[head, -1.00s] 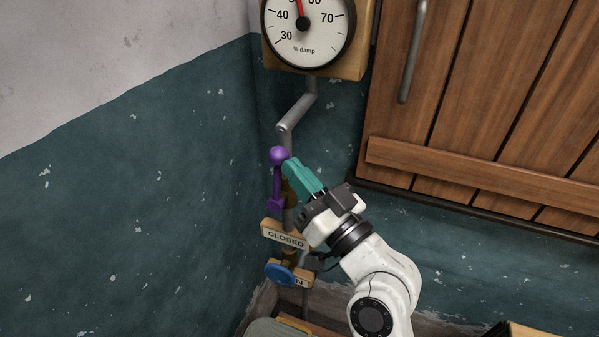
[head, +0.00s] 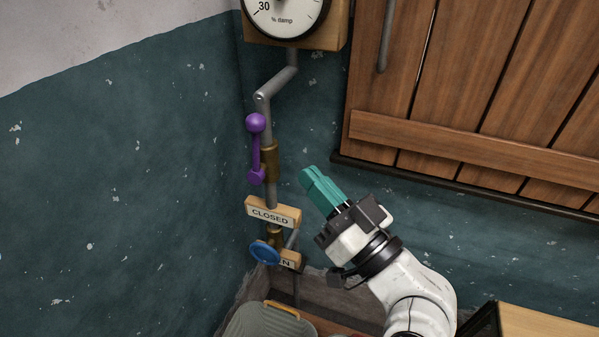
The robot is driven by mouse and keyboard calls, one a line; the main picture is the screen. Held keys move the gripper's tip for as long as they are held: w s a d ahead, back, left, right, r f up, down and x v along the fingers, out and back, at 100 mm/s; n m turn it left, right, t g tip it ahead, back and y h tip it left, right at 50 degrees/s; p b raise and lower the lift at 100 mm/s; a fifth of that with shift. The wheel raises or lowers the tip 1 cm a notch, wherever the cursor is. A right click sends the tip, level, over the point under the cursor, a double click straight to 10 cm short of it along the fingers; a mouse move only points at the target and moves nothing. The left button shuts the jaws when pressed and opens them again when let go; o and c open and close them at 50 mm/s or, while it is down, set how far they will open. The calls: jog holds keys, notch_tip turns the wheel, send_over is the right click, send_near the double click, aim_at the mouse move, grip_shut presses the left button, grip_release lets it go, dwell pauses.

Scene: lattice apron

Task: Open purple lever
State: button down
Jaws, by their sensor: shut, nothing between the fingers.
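The purple lever (head: 256,150) is on a brass valve (head: 269,161) on the grey pipe by the wall corner. It stands upright along the pipe, with its round knob at the top. My gripper (head: 308,175), with teal fingers, is shut and empty. It is to the right of the lever, apart from it in the picture, and points up and left. A "CLOSED" sign (head: 273,213) is on the pipe below the lever.
A blue round handle (head: 264,253) sits below the sign and partly covers another sign (head: 289,261). A damp gauge (head: 285,12) is above. A wooden plank door (head: 450,110) is at right. A ribbed grey container (head: 268,322) stands below.

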jog(key=b+v, duration=0.1)
jog(key=v, duration=0.2)
jog(key=shift+s+d, duration=0.2)
jog(key=c, duration=1.7)
grip_release()
jog(key=shift+s+f, duration=0.1)
jog(key=shift+s, duration=0.05)
jog(key=shift+o, duration=0.5)
jog(key=o, duration=0.5)
jog(key=w+a+h, duration=0.1)
jog(key=w+a+f+m+h+p, duration=0.1)
jog(key=a+h, duration=0.1)
jog(key=w+a+f+g+h, duration=0.1)
jog(key=a, duration=0.1)
jog(key=shift+w+m+h+p, duration=0.3)
jog(key=shift+w+p, duration=0.05)
jog(key=shift+w, duration=0.05)
jog(key=m+t+h+p, duration=0.2)
jog(key=m+h, duration=0.1)
jog(key=h, duration=0.3)
send_near(256, 139)
jog(key=w, duration=0.3)
jog(key=w+a+p, duration=0.1)
jog(key=w, duration=0.3)
jog(key=w+a, duration=0.1)
jog(key=w, duration=0.2)
jog(key=shift+w+p, duration=0.25)
jog(key=shift+p, duration=0.05)
jog(key=shift+f, duration=0.1)
grip_shut()
